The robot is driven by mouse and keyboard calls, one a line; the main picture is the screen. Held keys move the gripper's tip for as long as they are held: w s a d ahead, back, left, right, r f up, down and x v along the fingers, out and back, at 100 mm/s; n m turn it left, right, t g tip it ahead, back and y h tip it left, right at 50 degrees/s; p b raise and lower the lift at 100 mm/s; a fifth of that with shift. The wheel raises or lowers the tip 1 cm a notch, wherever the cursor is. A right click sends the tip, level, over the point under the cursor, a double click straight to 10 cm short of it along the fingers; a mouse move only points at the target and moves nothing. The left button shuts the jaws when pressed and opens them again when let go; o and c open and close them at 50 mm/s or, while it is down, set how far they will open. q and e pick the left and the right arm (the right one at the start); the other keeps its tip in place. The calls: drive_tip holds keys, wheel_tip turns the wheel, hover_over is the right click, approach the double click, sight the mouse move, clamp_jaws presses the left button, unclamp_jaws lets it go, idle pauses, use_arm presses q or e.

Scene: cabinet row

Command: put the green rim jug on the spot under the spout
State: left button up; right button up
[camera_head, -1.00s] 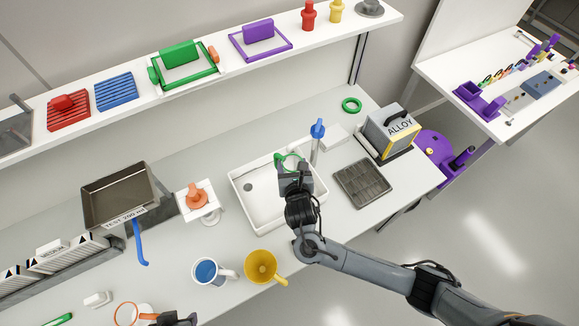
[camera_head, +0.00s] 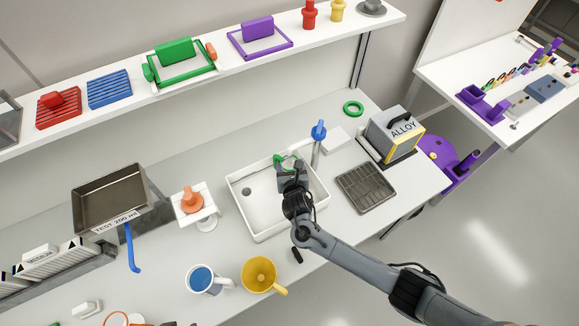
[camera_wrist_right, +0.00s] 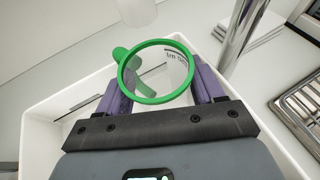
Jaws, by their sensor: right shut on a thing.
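The jug with the green rim (camera_head: 280,161) is held between the fingers of my right gripper (camera_head: 287,166), over the right part of the white basin. In the right wrist view, its green rim (camera_wrist_right: 122,72) faces the camera, with the handle to the left and the purple fingers on either side. The tap with a blue top (camera_head: 318,131) stands at the basin's back right, just beyond the jug. Its metal column (camera_wrist_right: 240,38) shows in the wrist view. The spot under the spout cannot be made out clearly.
The white basin (camera_head: 240,213) has a dark drain. A drying rack (camera_head: 365,187) and the ALLOY box (camera_head: 392,133) lie to the right. A blue-filled mug (camera_head: 201,279) and a yellow jug (camera_head: 258,274) stand in front. An orange object sits on a white stand (camera_head: 206,214).

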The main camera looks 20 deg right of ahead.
drive_tip(key=shift+x, duration=0.9)
drive_tip(key=shift+s+a+f, duration=0.1)
drive_tip(key=shift+s+f, duration=0.15)
drive_tip(key=shift+w, duration=0.1)
drive_tip(key=shift+f, duration=0.15)
drive_tip(key=o, duration=1.2)
drive_tip(key=shift+c, duration=0.2)
